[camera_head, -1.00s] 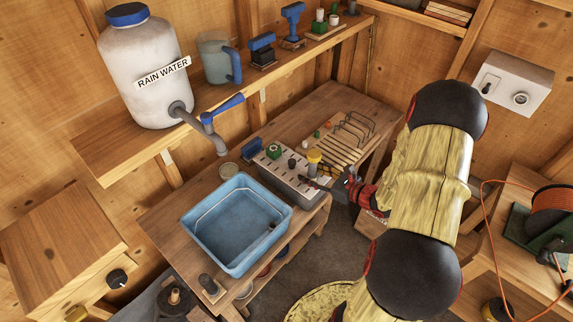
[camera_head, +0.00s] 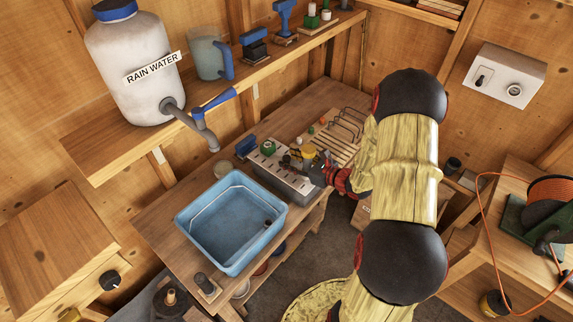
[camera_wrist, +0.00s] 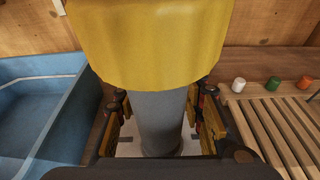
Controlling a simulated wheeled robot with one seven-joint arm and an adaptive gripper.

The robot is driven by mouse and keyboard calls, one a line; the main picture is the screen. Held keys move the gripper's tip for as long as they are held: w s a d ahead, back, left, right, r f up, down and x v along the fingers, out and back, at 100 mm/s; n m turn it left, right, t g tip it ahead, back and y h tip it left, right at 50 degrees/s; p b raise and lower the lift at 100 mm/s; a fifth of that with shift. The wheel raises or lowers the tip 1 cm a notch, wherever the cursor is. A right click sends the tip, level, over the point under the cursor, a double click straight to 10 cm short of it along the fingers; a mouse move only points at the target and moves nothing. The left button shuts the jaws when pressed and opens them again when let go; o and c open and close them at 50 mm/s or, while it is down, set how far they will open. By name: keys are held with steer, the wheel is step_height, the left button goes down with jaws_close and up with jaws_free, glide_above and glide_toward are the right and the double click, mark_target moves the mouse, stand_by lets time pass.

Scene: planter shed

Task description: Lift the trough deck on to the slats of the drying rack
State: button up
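The trough deck (camera_head: 262,159) is a pale panel with dark spots on top of the long grey trough (camera_head: 270,181) on the bench. A yellow knob (camera_head: 309,151) rises from its right end; in the wrist view the yellow cap (camera_wrist: 150,40) sits on a grey post (camera_wrist: 160,115). My gripper (camera_wrist: 166,130) has one finger on each side of the post, below the cap, with narrow gaps visible. In the head view my gripper (camera_head: 314,168) is at the knob. The drying rack's slats (camera_wrist: 290,130) lie to the right in the wrist view, partly behind my arm in the head view.
A blue tub (camera_head: 205,250) stands left of the trough. Small white, green and orange pegs line the rack's far edge, and wire hoops (camera_head: 346,122) stand behind. A tap (camera_head: 205,130) from the rain-water jar overhangs the bench.

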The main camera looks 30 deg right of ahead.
jaws_close()
stand_by(0.5)
